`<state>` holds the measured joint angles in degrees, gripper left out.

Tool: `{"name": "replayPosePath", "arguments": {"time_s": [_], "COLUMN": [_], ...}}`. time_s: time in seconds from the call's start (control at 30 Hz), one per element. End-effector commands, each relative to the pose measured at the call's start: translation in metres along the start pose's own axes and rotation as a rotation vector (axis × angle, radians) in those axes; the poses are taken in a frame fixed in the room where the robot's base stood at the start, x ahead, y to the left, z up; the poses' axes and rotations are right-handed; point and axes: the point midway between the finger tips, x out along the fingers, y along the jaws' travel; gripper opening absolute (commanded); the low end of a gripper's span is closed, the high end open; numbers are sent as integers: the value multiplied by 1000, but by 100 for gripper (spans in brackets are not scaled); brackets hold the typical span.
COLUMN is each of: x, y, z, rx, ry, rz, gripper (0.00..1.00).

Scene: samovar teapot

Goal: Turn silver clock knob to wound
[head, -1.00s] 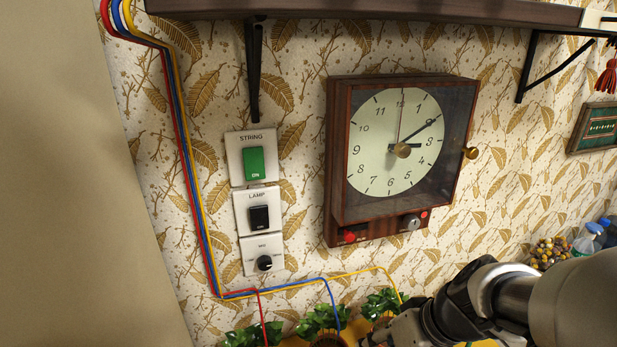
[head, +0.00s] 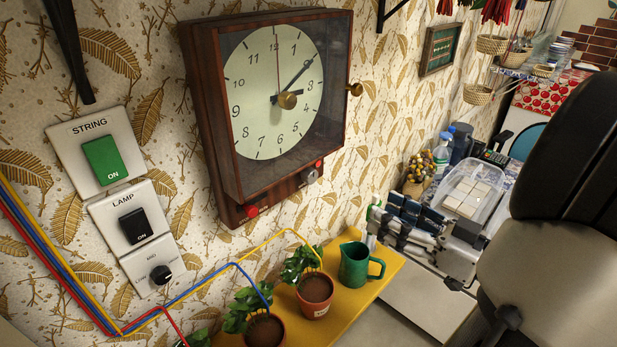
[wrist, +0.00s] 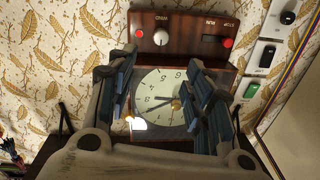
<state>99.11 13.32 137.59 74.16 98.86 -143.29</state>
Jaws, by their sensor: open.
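The wooden wall clock (head: 200,95) hangs with its lower strip of controls below the dial. The silver knob (head: 311,176) sits on the right part of that strip; in the wrist view the silver knob (wrist: 161,38) shows under a "WIND" label, with the clock upside down. Its exact pointer angle is too small to tell. My gripper (head: 384,216) is right of and below the knob in the head view, apart from the clock. In the wrist view my open, empty gripper (wrist: 160,67) has its fingers on either side of the dial, with the knob beyond the tips.
Wall switches (head: 106,159) are left of the clock. A yellow shelf (head: 350,302) below holds potted plants (head: 316,290) and a green mug (head: 360,264). A brass knob (head: 355,89) sticks out from the clock's right side.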

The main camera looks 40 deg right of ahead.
Motion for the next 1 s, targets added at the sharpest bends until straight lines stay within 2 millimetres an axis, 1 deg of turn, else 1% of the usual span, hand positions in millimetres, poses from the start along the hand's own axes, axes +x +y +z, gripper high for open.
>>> {"name": "replayPosePath", "arguments": {"time_s": [0.17,0.5,0.7,0.83,1.0], "x": [31,104,141,157,168], "y": [-2,-3,-3,-2,-2], "z": [1,2,2,2,2], "rx": [-1,1,2,2,3], "ry": [-3,-5,-5,-5,-4], "rz": [-9,-11,-9,-7,-4], "gripper": [47,47,47,47,47]}}
